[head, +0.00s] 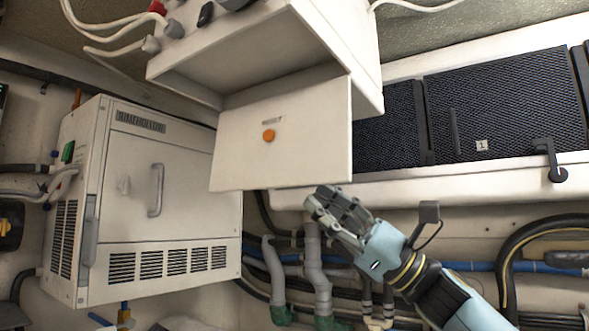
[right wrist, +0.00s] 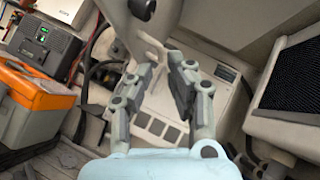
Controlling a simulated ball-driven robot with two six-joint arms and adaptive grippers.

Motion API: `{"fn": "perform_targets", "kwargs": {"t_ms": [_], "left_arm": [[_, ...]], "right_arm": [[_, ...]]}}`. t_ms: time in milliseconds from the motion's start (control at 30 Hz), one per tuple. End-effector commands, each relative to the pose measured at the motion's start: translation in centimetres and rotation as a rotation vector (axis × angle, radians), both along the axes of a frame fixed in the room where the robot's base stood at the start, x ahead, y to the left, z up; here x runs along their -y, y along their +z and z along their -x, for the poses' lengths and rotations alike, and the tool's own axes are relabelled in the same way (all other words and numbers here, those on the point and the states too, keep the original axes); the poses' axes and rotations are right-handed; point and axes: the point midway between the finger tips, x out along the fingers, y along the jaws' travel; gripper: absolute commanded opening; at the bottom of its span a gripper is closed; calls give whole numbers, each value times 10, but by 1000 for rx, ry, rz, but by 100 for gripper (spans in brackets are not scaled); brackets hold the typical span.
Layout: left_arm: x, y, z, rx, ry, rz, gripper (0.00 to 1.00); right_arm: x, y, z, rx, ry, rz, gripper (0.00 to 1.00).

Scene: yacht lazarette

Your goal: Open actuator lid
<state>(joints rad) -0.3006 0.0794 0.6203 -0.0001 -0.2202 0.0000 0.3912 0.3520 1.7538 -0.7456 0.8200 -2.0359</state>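A white actuator box (head: 265,55) hangs at the top of the head view with its front open. Its flat white lid (head: 310,125), with an orange round knob and a small slot, hangs down from the opening's lower edge. My right gripper (head: 328,198) is just below the lid's lower right edge in the head view, apparently apart from it. In the right wrist view the right gripper (right wrist: 155,82) has its fingers spread with nothing clearly held between them. My left gripper is not in view.
A white vented cabinet (head: 185,200) with a handle stands at left. A black mesh panel (head: 505,100) is at right. Pipes and hoses (head: 315,265) run below. In the right wrist view an orange and grey case (right wrist: 35,95) sits at left.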

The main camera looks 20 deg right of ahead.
Motion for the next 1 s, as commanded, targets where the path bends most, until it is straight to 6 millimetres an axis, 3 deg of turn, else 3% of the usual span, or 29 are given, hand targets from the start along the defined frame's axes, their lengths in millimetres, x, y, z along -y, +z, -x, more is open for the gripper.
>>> {"fn": "perform_targets", "kwargs": {"t_ms": [33,100,300,667,800,1000], "left_arm": [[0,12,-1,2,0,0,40],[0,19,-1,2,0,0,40],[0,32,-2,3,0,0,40],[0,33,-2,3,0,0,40],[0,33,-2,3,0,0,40],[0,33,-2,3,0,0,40]], "right_arm": [[-7,13,-3,2,2,-5,17],[-17,21,-8,1,2,-4,17],[-35,34,-18,-1,0,-3,17],[-39,35,-21,-3,0,-2,17],[-39,35,-21,-3,0,-2,2],[-39,35,-21,-3,0,-2,0]]}}
